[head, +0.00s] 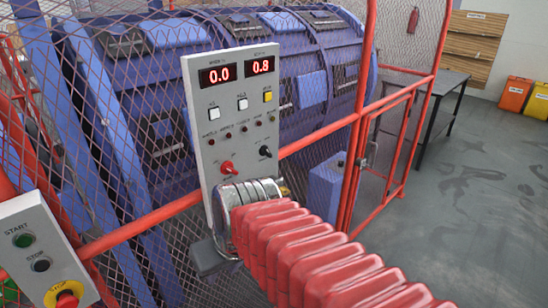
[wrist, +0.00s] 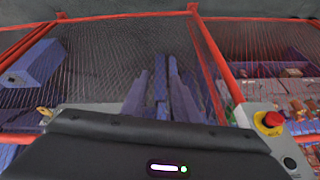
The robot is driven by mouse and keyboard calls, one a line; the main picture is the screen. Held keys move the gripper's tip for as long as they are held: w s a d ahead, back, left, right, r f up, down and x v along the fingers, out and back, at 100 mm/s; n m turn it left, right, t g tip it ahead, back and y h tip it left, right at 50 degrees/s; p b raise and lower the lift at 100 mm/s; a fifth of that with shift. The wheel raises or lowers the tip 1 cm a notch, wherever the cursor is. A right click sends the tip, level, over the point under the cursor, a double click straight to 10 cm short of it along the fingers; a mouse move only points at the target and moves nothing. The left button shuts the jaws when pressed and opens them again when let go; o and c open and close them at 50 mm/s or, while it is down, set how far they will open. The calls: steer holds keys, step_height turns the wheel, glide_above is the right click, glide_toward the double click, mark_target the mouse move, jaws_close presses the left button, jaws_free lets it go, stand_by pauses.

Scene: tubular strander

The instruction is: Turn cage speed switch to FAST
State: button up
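The grey control panel (head: 205,130) stands upright in front of the mesh, with two red displays reading 0.0 and 0.8. It carries a red knob (head: 228,167) at lower left and a black knob (head: 265,151) at lower right. The labels are too small to read, so I cannot tell which is the cage speed switch or its setting. My gripper (head: 212,258) shows only as a dark part below the silver wrist, close to the panel's lower end. Its fingertips are hidden. In the wrist view a dark body covers the bottom, and no fingers show.
Red-framed mesh guards (head: 300,145) fence off the blue machine (head: 320,80). A START/STOP box (head: 40,255) with a red emergency stop (head: 67,299) is at lower left; its emergency stop also shows in the wrist view (wrist: 268,122). Open floor (head: 470,190) lies right, past a dark table (head: 440,95).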

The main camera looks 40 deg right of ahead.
steer(key=w+d+f+m, duration=0.1)
steer(key=d+f+m, duration=0.35)
steer(key=d, duration=0.75)
steer(key=m+t, duration=1.3)
steer(key=m, duration=1.1)
glide_toward(270, 154)
steer(key=s, duration=0.6)
steer(key=shift+w+d+n+y, duration=0.1)
steer(key=shift+d+n+y, duration=0.05)
steer(key=shift+n+y, duration=0.15)
steer(key=shift+w, duration=0.15)
steer(key=shift+w+a, duration=0.2)
steer(key=shift+w, duration=6.6)
steer(key=shift+c, duration=0.4)
